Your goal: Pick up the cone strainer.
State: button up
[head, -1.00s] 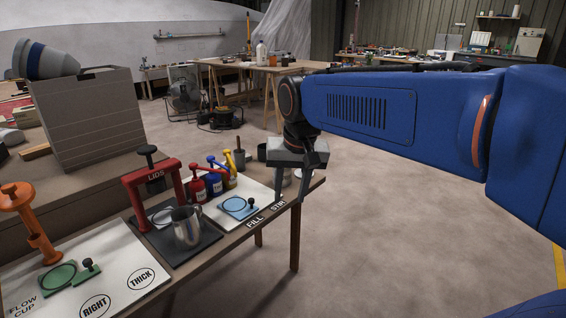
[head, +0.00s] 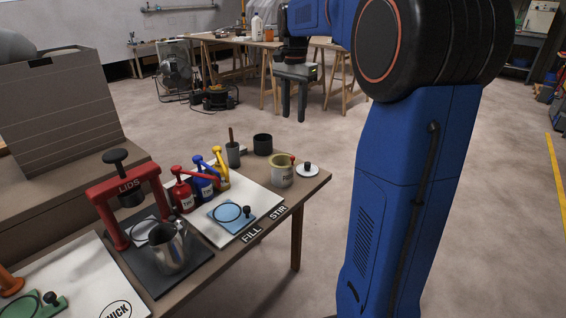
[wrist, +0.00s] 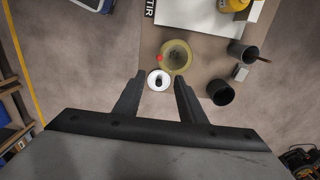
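What looks like the cone strainer, a yellowish round rim with a red knob (head: 292,158), sits on a cream cup (head: 282,175) near the bench's right end. In the wrist view the strainer (wrist: 176,54) shows from above, just beyond my fingertips; its lower part is hidden in the cup. My gripper (head: 294,117) points down with its two fingers apart and nothing between them. In the wrist view my gripper (wrist: 160,77) is open above a small white disc with a black knob (wrist: 158,80), which stands beside the cup. It is not touching the strainer.
A black cup (head: 262,144) and a grey pot with a stick (head: 233,154) stand close behind the strainer. Red, blue and yellow pump bottles (head: 204,183), a steel jug (head: 171,247) and a red lid press (head: 126,195) are to the left. Open floor lies right of the bench.

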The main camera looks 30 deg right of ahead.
aim_at(292, 157)
notch_tip(292, 157, down, 17)
jog(key=shift+f, duration=0.1)
dwell(0.7)
grip_shut()
